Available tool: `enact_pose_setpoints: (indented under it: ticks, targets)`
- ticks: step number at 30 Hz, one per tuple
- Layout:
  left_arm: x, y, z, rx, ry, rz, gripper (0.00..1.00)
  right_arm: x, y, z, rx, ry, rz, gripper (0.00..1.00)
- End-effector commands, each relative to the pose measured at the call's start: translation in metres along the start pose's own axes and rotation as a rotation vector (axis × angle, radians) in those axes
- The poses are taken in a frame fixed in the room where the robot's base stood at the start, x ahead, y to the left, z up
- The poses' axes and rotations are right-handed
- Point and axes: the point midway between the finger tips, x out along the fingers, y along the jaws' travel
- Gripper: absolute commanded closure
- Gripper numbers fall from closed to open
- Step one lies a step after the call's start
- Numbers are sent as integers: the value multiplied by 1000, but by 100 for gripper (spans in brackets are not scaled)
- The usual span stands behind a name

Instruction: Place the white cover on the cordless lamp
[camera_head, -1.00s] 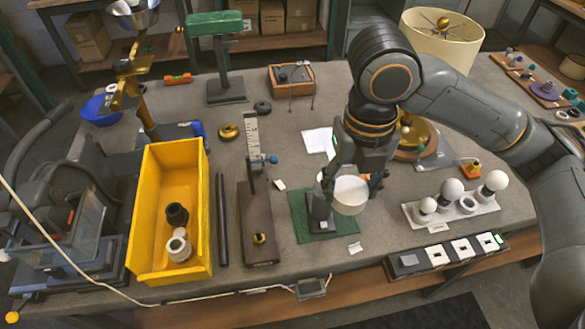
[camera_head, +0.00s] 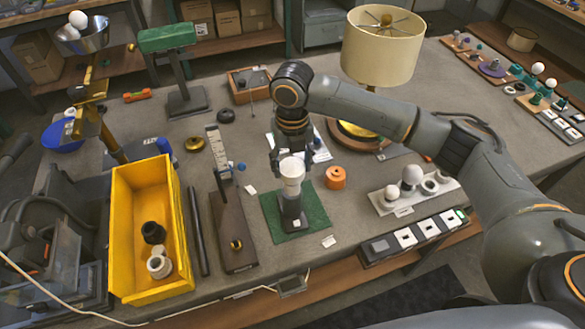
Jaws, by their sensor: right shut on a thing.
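The white cover (camera_head: 292,174) is a small pale cup shape, upright over the cordless lamp. The cordless lamp (camera_head: 293,214) is a small dark body with a light square on its front, on a green mat (camera_head: 315,206). My right gripper (camera_head: 291,163) points down and is shut on the cover's upper part. The cover lines up with the lamp's top, and its lower edge meets the lamp in the picture. I cannot tell whether they touch or a small gap is left. The lamp's top is hidden behind the cover.
A yellow bin (camera_head: 116,230) and a dark post stand (camera_head: 228,232) are to the left. An orange knob-like part (camera_head: 335,178) sits close on the right. A bulb tray (camera_head: 402,208) and a switch strip (camera_head: 381,254) lie farther right. A large shaded lamp (camera_head: 382,48) stands behind.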

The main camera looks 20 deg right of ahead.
Motion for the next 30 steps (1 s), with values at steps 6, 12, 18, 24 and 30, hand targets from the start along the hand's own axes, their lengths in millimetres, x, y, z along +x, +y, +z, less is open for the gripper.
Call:
enact_pose_setpoints:
  ticks: [6, 12, 18, 24, 30]
  targets:
    - [-17, 9, -4, -3, 3, 11, 25, 24, 0, -3, -1, 5, -1, 65]
    - [-15, 14, -4, -1, 3, 17, 25, 26, 0, -2, -2, 3, -1, 65]
    - [-15, 13, -4, 0, 3, 16, 25, 30, 0, -2, -1, 3, -1, 41]
    - [-15, 10, -4, 1, 3, 13, 25, 29, 0, -2, -1, 3, -1, 21]
    - [-15, 9, -3, 2, 2, 11, 25, 29, 0, -2, -1, 3, -1, 21]
